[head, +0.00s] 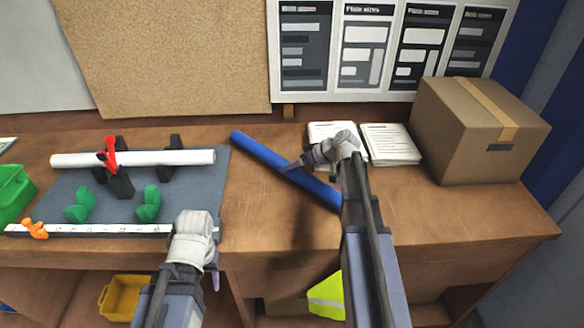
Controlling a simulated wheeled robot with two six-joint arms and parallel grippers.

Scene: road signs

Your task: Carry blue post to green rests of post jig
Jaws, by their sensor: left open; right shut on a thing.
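The blue post (262,153) is a long rod, held slantwise over the bench right of the jig. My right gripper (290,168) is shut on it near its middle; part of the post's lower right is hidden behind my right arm. The post jig (185,190) is a grey plate at the left. Its two green rests (79,206) (148,205) stand empty near its front. A white rod (185,158) lies across black supports behind them, with a red clamp (109,155). My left gripper (214,270) is open and empty at the bench's front edge; its fingers barely show.
A white ruler strip (110,229) with an orange piece (35,229) runs along the jig's front. A green bin (14,190) stands at the far left. A cardboard box (470,140) and papers (390,143) are at the back right. The bench front right is clear.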

